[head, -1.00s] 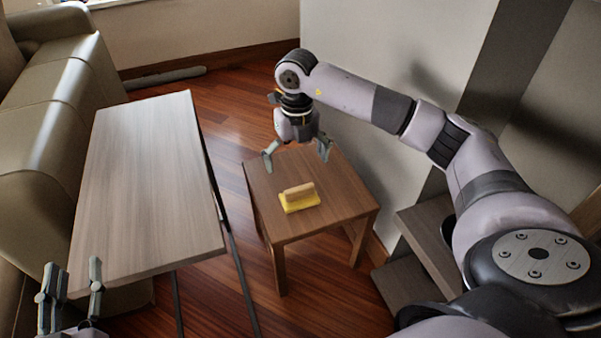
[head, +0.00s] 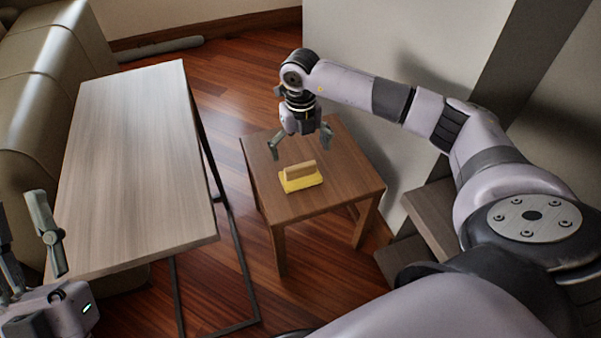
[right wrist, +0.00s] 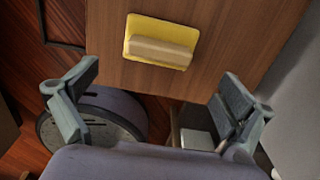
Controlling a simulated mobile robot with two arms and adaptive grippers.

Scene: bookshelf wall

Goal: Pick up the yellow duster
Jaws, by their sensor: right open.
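The yellow duster (head: 300,178) has a yellow base and a wooden handle block on top. It lies on the small brown wooden table (head: 335,200). In the right wrist view the duster (right wrist: 160,41) is near the top, beyond the fingers. My right gripper (head: 300,143) is open and empty, above the far part of the table and apart from the duster. Its two spread fingers also show in the right wrist view (right wrist: 150,110). My left gripper (head: 22,245) is at the lower left edge with its fingers apart, by the grey table's near corner.
A long grey wood-top table (head: 135,160) with a dark metal frame stands to the left. A beige sofa (head: 40,100) is beyond it. A pale wall (head: 375,40) rises behind the small table. Brown shelves (head: 430,215) stand at the right. Red wood floor separates the two tables.

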